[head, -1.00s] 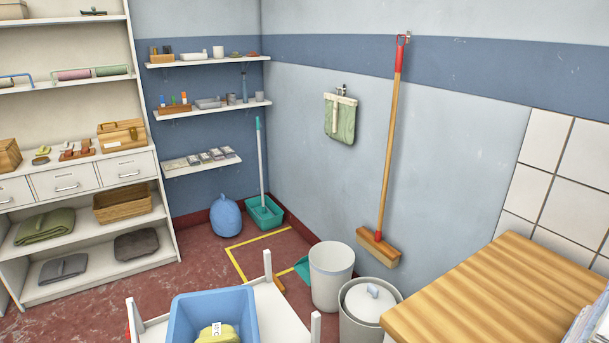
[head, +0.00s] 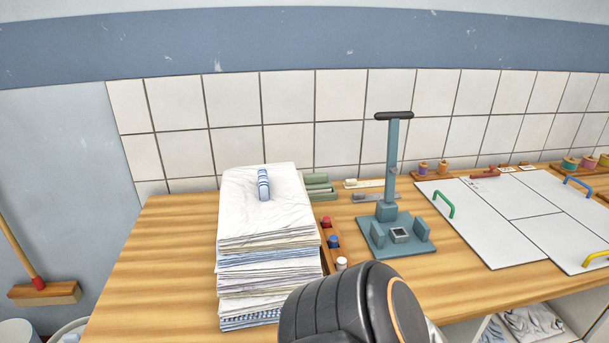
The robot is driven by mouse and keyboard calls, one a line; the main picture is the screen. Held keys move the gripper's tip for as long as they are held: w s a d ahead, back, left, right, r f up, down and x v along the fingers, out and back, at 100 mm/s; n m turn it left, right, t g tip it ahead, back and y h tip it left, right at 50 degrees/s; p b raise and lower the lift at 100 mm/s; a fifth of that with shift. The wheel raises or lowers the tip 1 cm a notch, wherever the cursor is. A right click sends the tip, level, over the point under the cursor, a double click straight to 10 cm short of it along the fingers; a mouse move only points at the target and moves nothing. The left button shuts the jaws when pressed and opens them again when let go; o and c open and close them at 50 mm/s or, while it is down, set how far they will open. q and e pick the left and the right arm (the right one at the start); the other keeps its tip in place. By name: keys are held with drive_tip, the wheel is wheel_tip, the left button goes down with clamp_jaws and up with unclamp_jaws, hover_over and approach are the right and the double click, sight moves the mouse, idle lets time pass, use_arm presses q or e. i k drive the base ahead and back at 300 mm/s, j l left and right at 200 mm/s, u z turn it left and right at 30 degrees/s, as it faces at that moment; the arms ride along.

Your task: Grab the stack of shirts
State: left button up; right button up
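A tall stack of folded shirts (head: 262,245) stands on the wooden worktop (head: 155,250), left of the middle in the head view. Its top is white, with blue, cream and patterned layers below. A small blue-and-white striped piece (head: 263,185) lies on top. A dark rounded part, which looks like a link of my own arm, covers the bottom middle of the view, close to the stack's lower right. I cannot tell whether it touches the stack. Neither gripper is in view.
Right of the stack are a wooden tray with small spools (head: 331,245), a teal upright press (head: 392,190) and white boards with coloured handles (head: 520,212). Bare worktop lies left of the stack. A tiled wall (head: 290,105) stands behind. A broom (head: 45,292) leans at far left.

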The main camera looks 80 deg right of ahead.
sight(268, 242)
drive_tip(key=z, duration=2.15)
drive_tip(key=j+u, duration=0.1)
drive_tip(key=j, duration=0.15)
